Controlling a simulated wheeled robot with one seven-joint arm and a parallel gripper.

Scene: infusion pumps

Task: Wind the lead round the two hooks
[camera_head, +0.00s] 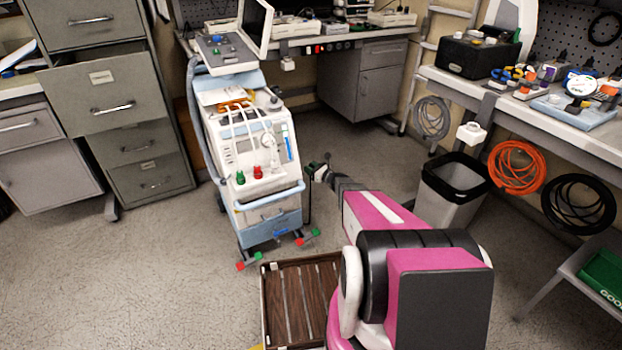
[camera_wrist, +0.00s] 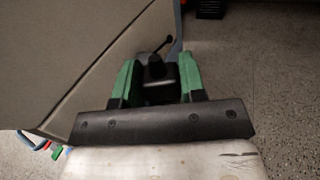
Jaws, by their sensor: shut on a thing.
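The white and blue medical machine (camera_head: 255,165) stands on a wheeled base in the middle of the head view. My gripper (camera_head: 318,170) is just right of its side, at about mid height. In the wrist view, my gripper's green fingers (camera_wrist: 156,72) are shut on a dark piece of the lead (camera_wrist: 155,66). A thin black end sticks out beyond it, in front of a grey-beige panel. In the head view, a thin dark length of the lead (camera_head: 308,207) hangs below my gripper near the machine's lower side. I cannot make out the two hooks in either view.
A grey bin (camera_head: 447,195) stands right of my arm, by a workbench (camera_head: 540,110) with coiled cables hung at its edge. Drawer cabinets (camera_head: 110,90) stand to the left. A brown slatted tray (camera_head: 300,300) is at the front.

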